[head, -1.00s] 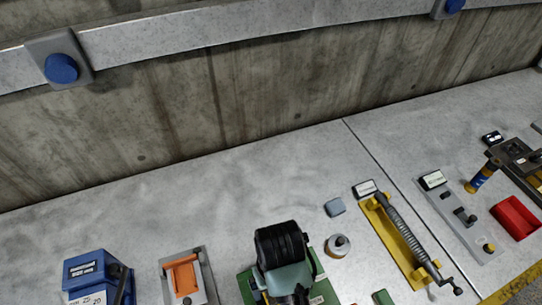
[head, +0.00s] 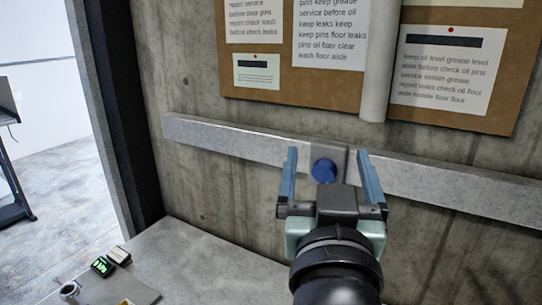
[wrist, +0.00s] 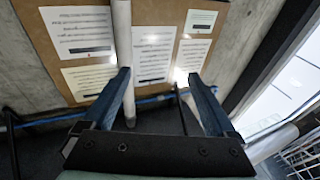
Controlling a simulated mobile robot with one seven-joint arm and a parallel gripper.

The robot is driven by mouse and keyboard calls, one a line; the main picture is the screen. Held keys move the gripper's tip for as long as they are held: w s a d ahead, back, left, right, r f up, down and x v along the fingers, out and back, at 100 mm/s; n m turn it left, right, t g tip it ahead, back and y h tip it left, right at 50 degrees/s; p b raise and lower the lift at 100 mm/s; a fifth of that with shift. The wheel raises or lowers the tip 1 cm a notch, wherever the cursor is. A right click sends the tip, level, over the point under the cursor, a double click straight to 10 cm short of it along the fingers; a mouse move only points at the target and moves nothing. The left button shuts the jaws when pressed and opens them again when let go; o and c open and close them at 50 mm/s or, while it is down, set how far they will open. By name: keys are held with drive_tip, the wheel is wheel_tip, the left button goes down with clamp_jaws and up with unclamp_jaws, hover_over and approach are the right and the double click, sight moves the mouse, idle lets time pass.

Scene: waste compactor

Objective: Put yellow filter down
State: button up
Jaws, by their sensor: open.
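My gripper (head: 327,151) is open and empty, raised in front of the concrete wall, its two blue fingers pointing up. In the head view a blue round knob (head: 324,171) on a grey plate shows between the fingers; I cannot tell how far behind them it is. In the wrist view my gripper (wrist: 159,75) also has nothing between its fingers, with the notice board beyond. I see no yellow filter in either current view. A small yellow patch shows at the bottom edge of the head view, too cut off to identify.
A metal rail (head: 240,140) runs along the wall under a cork board (head: 385,112) with papers. A grey bench top (head: 190,262) lies below, with a small green-lit display (head: 103,266) and a small round item (head: 69,289) at its left. A bright doorway opens at far left.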

drive_tip(key=s+a+r+n+t+y, duration=0.1)
drive_tip(key=s+a+r+t, duration=0.3)
drive_tip(key=r, duration=0.4)
drive_tip(key=s+a+r+t+y, duration=0.2)
drive_tip(key=s+r, duration=0.4)
drive_tip(key=r, duration=0.3)
drive_tip(key=shift+a+r+n+t, duration=0.25)
drive_tip(key=shift+a+n+t, duration=0.15)
drive_tip(key=shift+a+t, duration=0.6)
drive_tip(key=shift+s, duration=0.1)
